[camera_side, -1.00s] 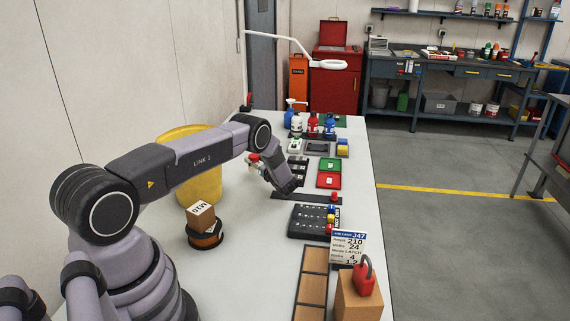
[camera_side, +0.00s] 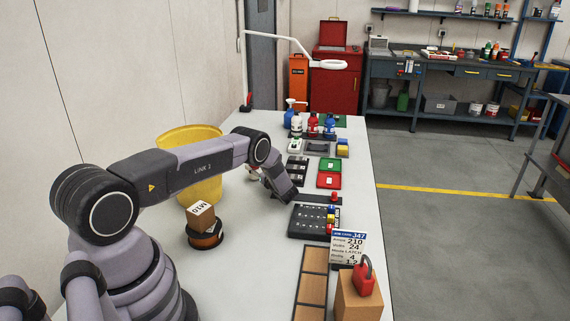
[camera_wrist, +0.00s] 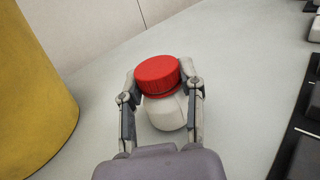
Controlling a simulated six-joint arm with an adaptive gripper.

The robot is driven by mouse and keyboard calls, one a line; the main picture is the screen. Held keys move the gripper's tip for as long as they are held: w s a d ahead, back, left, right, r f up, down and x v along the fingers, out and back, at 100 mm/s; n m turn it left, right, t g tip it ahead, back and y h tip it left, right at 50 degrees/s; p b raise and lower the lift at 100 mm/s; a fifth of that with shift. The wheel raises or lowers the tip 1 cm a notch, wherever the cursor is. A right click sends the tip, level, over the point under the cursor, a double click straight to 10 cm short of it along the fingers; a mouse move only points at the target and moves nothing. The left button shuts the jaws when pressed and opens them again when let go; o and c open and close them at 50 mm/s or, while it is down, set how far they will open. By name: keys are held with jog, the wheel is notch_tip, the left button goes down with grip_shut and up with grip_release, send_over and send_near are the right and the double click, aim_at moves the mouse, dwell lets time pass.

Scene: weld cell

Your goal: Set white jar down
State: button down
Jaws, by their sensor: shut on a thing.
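The white jar (camera_wrist: 166,113) with a red lid (camera_wrist: 158,74) stands between the two fingers of my gripper (camera_wrist: 163,98) in the wrist view. The gripper is shut on it, one finger on each side. The jar looks upright and very low over the pale table, but I cannot tell whether its base touches. In the side view my gripper (camera_side: 256,174) is low over the table beside the yellow bin, and the arm hides most of the jar.
A yellow bin (camera_side: 203,181) stands close by on the left, also large in the wrist view (camera_wrist: 32,90). Dark trays (camera_side: 312,221) lie to the right. A brown box (camera_side: 201,215) sits nearer my base. The table around the jar is bare.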

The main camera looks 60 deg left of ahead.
jog(key=shift+f, duration=0.45)
jog(key=c, duration=0.6)
grip_release()
notch_tip(320, 180, up, 10)
jog(key=shift+f, duration=0.2)
jog(key=s+d+r+n+g+h, duration=0.1)
jog(key=s+d+r+n+h, duration=0.15)
jog(key=d+r+n, duration=0.4)
jog(key=s+d+r+n+h, duration=0.1)
jog(key=s+d+r+h, duration=0.2)
jog(key=r, duration=0.7)
jog(key=s+d+r+n+g+h, duration=0.1)
jog(key=s+d+r+n+h, duration=0.15)
jog(key=s+d+r, duration=0.4)
jog(key=s+d+r+n+t+h, duration=0.3)
jog(key=s+d+n+h, duration=0.1)
jog(key=s+d, duration=0.6)
jog(key=s+d+r+n+t+h, duration=0.3)
jog(key=s+d+h, duration=0.3)
jog(key=s+d, duration=0.5)
jog(key=d+n+t, duration=0.1)
jog(key=d, duration=0.1)
jog(key=shift+d+r+t, duration=0.15)
jog(key=shift+d+t, duration=0.15)
